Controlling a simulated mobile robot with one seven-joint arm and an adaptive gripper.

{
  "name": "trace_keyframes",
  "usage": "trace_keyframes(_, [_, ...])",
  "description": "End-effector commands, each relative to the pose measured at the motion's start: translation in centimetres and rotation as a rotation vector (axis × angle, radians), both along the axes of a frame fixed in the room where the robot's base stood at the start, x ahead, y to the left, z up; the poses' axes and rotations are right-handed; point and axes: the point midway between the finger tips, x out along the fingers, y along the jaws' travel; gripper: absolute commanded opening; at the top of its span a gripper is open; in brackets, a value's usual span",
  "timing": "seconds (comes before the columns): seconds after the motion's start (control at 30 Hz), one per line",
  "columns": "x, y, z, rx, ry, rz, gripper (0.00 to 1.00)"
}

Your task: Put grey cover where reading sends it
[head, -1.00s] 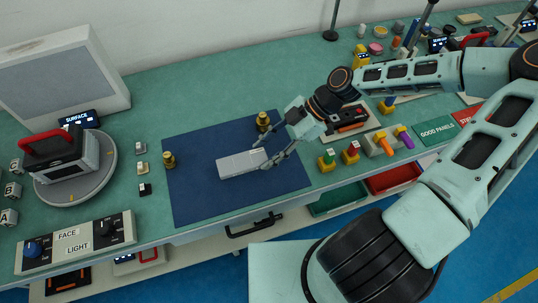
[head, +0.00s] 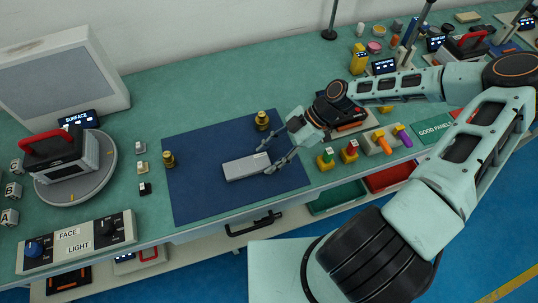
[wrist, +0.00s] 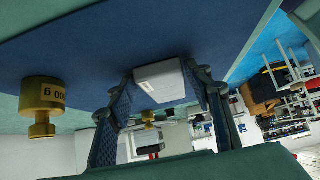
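The grey cover (head: 246,167), a light flat rectangular block, is over the blue mat (head: 200,200); I cannot tell whether it touches the mat. My gripper (head: 267,159) comes from the right, with its fingers on either side of the cover's right end. In the wrist view the cover's pale end (wrist: 159,75) sits close between the two fingertips (wrist: 158,82), with little gap on either side. A small screen (head: 78,118) reading SURFACE stands at the left. A green GOOD PANELS area (head: 433,128) lies at the right, with a red area (head: 464,115) beside it, partly hidden by my arm.
Brass weights (head: 168,159) (head: 262,121) stand at the mat's left and back edges. A red-handled device (head: 64,158) sits on a round plate at left, behind a FACE/LIGHT panel (head: 78,241). Colored-handled items (head: 383,143) stand right of the mat. Green (head: 335,200) and red (head: 392,177) bins sit below.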

Motion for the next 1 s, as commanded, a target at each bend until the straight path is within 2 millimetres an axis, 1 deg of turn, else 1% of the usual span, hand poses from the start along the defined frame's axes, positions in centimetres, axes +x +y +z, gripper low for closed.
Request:
trace_keyframes(0.03, [0.0,0.0,0.0,0.000,0.000,0.000,0.55])
trace_keyframes(0.07, [0.0,0.0,0.0,0.000,0.000,0.000,0.58])
trace_keyframes(0.1, [0.0,0.0,0.0,0.000,0.000,0.000,0.59])
trace_keyframes(0.33, [0.0,0.0,0.1,0.000,0.000,0.000,0.59])
trace_keyframes(0.47, [0.0,-0.1,0.7,0.000,-0.001,-0.001,0.59])
trace_keyframes(0.57, [0.5,-1.2,1.5,-0.001,-0.003,-0.004,0.59])
trace_keyframes(0.8, [1.5,-4.9,5.2,-0.003,-0.004,-0.004,0.59])
trace_keyframes(1.0, [2.1,-7.2,7.7,-0.001,-0.002,-0.003,0.59])
